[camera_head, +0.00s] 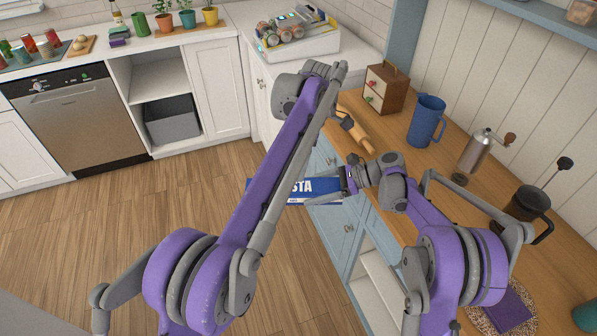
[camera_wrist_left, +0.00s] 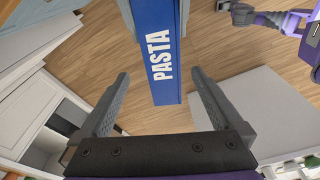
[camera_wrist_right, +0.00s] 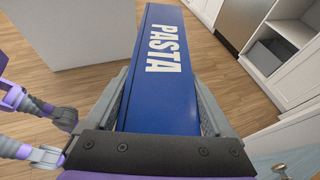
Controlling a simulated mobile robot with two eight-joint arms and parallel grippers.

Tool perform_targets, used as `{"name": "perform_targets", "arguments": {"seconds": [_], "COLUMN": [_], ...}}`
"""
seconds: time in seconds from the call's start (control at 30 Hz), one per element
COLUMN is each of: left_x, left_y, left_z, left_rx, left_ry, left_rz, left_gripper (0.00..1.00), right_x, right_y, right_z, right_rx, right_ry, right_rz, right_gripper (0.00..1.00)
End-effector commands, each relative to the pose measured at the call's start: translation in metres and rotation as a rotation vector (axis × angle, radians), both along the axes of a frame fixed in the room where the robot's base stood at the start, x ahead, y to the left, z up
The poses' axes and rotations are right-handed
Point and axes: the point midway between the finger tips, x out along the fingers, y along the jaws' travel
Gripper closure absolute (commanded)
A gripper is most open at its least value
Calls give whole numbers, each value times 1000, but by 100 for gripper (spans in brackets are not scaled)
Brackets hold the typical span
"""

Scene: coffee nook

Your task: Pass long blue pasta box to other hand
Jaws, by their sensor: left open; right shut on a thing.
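The long blue pasta box (camera_head: 320,188) is held out over the floor beside the counter, partly hidden behind my left arm in the head view. My right gripper (camera_head: 336,188) is shut on it. In the right wrist view the box (camera_wrist_right: 165,70) runs away from between the fingers (camera_wrist_right: 158,100). In the left wrist view, the near end of the box (camera_wrist_left: 163,80) lies in line with the gap of my open left gripper (camera_wrist_left: 160,76), with visible space on both sides. My left gripper is hidden in the head view.
Blue cabinets (camera_head: 345,225) stand below. The wooden floor (camera_head: 120,230) is open to the left.

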Motion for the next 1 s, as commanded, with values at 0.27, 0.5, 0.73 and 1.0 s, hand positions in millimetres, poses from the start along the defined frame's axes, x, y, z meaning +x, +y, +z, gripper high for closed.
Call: {"name": "perform_targets", "arguments": {"seconds": [0.27, 0.5, 0.73, 1.0], "left_x": [0, 0, 0, 0], "left_y": [8, 14, 17, 17], "left_z": [-50, -89, -107, -108], "left_rx": [0, -1, -1, -1], "left_ry": [-1, -1, -1, -1], "left_rz": [-1, -1, -2, -2], "left_gripper": [0, 0, 0, 0], "right_x": [0, 0, 0, 0], "right_y": [0, 0, 0, 0], "right_z": [1, 1, 1, 1], "right_rx": [2, 2, 2, 2], "right_ry": [0, 0, 0, 0], "right_rz": [0, 0, 0, 0], "right_gripper": [100, 100, 100, 100]}}
